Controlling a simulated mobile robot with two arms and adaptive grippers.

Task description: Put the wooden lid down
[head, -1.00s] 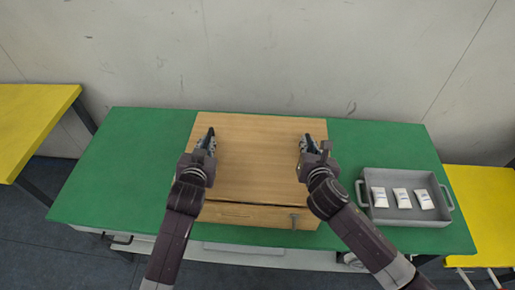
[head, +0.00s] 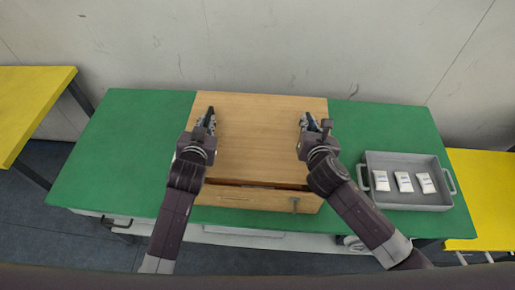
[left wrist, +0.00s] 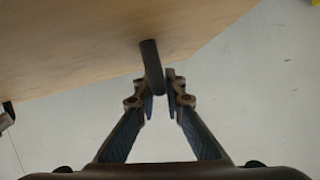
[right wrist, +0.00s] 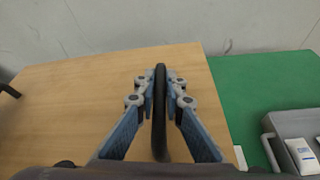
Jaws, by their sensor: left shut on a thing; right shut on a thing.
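The wooden lid (head: 258,140) is a light brown board above the wooden box (head: 240,196) on the green table. A dark gap shows between the lid's front edge and the box front. My left gripper (head: 208,121) is shut on the lid's left dark handle, which also shows in the left wrist view (left wrist: 151,65). My right gripper (head: 309,123) is shut on the lid's right dark handle, seen upright between the fingers in the right wrist view (right wrist: 160,105). The box's inside is mostly hidden by the lid.
The green table (head: 120,150) is bare left of the box. A grey tray (head: 410,201) with white packets (head: 403,181) stands on the right. Yellow tables (head: 30,105) flank the green one, and a wall is behind it.

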